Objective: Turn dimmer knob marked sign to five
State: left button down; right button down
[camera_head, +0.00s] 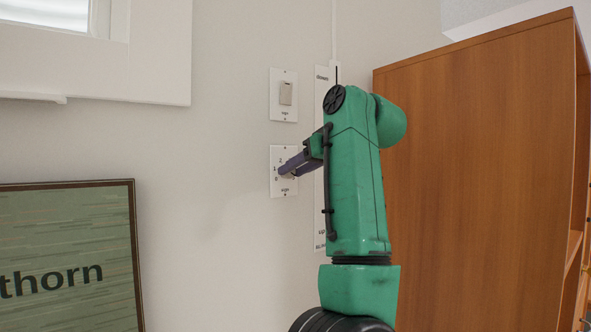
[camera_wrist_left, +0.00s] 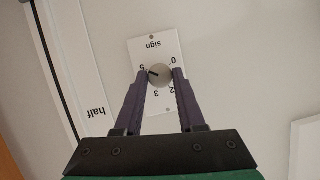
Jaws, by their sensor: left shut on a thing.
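The dimmer knob (camera_wrist_left: 159,76) is a round grey dial on a white plate (camera_wrist_left: 146,48) marked "sign", which appears upside down in the left wrist view. Numbers ring the knob; 0, 2, 3 and 5 can be made out. The knob's dark pointer line points toward the 5. In the head view the plate (camera_head: 274,187) is on the wall, and my gripper mostly hides the knob. My left gripper (camera_head: 284,172) is shut on the knob, with one purple finger on each side, as the left wrist view (camera_wrist_left: 161,74) shows. My right gripper is not in view.
A light switch plate (camera_head: 284,115) is on the wall just above. A tall white panel (camera_head: 320,225) is right of the dimmer, partly behind my arm. A wooden cabinet (camera_head: 470,150) stands at the right. A framed green picture (camera_head: 70,240) hangs lower left, below a window frame (camera_head: 155,60).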

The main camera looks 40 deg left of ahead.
pick_arm(q)
jog(key=shift+f, duration=0.2)
jog(key=c, duration=0.5)
grip_release()
jog(key=shift+r, duration=0.1)
jog(key=p+v, duration=0.1)
jog(key=v, duration=1.3)
jog(key=shift+d+r+p, duration=0.15)
jog(key=shift+d+p, duration=0.1)
jog(key=shift+p, duration=0.1)
